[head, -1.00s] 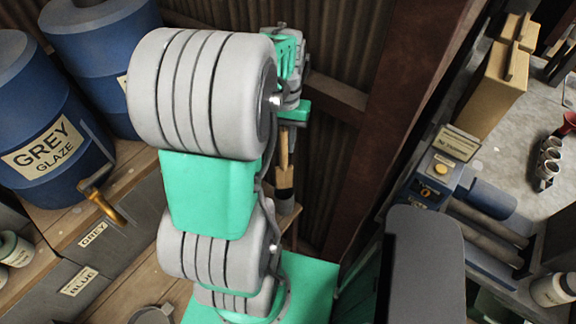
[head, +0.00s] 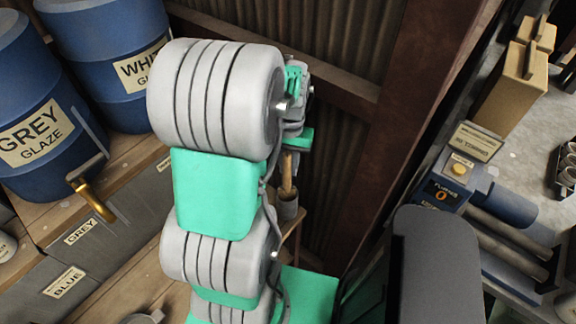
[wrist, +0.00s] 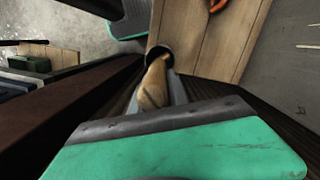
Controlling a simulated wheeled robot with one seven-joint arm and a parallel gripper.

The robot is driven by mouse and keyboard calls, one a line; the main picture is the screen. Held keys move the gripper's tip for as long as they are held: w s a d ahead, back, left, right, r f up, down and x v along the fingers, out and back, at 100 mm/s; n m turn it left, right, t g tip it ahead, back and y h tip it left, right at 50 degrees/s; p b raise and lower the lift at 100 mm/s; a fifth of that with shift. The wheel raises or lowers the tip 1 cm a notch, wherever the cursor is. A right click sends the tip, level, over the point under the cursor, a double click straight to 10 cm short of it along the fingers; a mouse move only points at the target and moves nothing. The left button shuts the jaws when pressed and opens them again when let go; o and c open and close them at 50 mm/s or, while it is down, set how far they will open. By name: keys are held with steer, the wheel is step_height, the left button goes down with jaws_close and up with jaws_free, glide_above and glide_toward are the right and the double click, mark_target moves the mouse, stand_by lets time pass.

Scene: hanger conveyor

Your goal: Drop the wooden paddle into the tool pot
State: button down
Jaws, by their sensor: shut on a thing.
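The wooden paddle (head: 287,170) hangs down below my gripper (head: 291,143) in the head view. In the wrist view the paddle (wrist: 153,86) points away from my gripper toward the pot's dark round opening (wrist: 160,51). My gripper is shut on the paddle's upper end. My own arm hides much of the gripper in the head view, and the fingertips are hard to make out.
The pot stands on a small wooden stand (wrist: 200,50), with an orange item (wrist: 217,5) on it in the wrist view. A rusty brown post (head: 375,140) rises to the right. Blue glaze barrels (head: 45,130) stand on a shelf at left. A furnace box (head: 450,180) is at right.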

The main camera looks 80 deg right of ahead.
steer(key=shift+f+b, duration=0.3)
steer(key=shift+f, duration=0.3)
steer(key=c, duration=1.3)
jaws_free()
step_height(320, 180, up, 13)
steer(key=d+b, duration=0.1)
steer(key=w+a+n+h, duration=0.1)
steer(key=w+a+n, duration=0.2)
steer(key=w, duration=0.7)
steer(key=w+a+n+t+h, duration=0.1)
steer(key=w+a+n+t, duration=0.1)
steer(key=w+a+n, duration=1.15)
steer(key=w+a, duration=0.1)
steer(key=a, duration=0.6)
steer(key=w+a+f+n+t, duration=0.1)
steer(key=a, duration=0.6)
steer(key=w+a+t, duration=0.1)
steer(key=a, duration=0.6)
steer(key=shift+w+a+f+n+y, duration=0.1)
steer(key=shift+w+f+n+y, duration=0.2)
steer(key=shift+w+n, duration=0.1)
